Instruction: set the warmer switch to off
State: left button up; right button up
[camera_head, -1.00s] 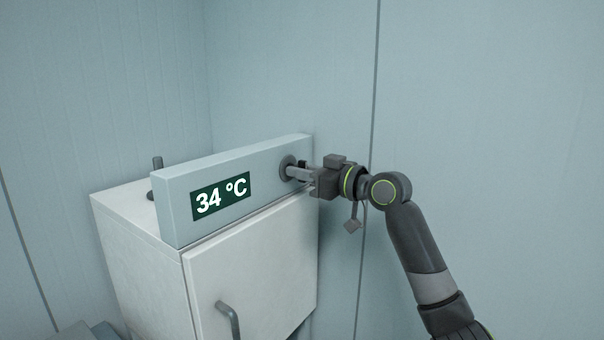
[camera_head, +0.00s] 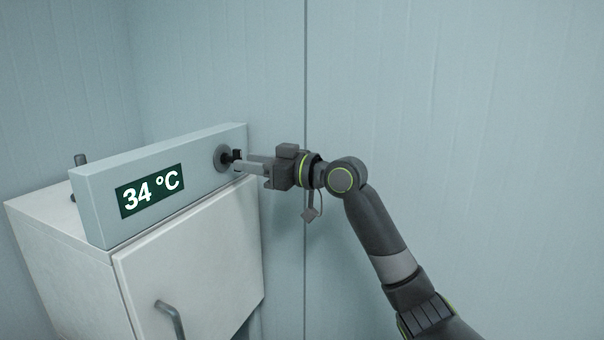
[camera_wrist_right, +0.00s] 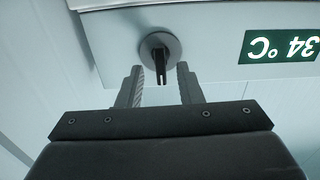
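The warmer is a white cabinet (camera_head: 195,255) with a pale panel (camera_head: 95,205) on top and a green display (camera_head: 150,190) reading 34 °C. Its switch is a round dark knob (camera_head: 222,158) with a dark lever, near the panel's right end; it also shows in the right wrist view (camera_wrist_right: 172,42). My right gripper (camera_head: 240,164) is just in front of the switch. In the right wrist view, its fingers (camera_wrist_right: 161,70) are apart, with the lever's end between or just beyond their tips. No grip on the lever is visible. My left gripper is out of view.
A bent grey handle (camera_head: 172,318) sticks out from the cabinet door. A short dark post (camera_head: 80,161) stands behind the panel at left. Pale walls stand behind; the space right of the cabinet looks clear.

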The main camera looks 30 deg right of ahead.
jog(key=b+v, duration=0.3)
jog(key=v, duration=1)
jog(key=shift+s, duration=0.2)
jog(key=shift+d, duration=0.1)
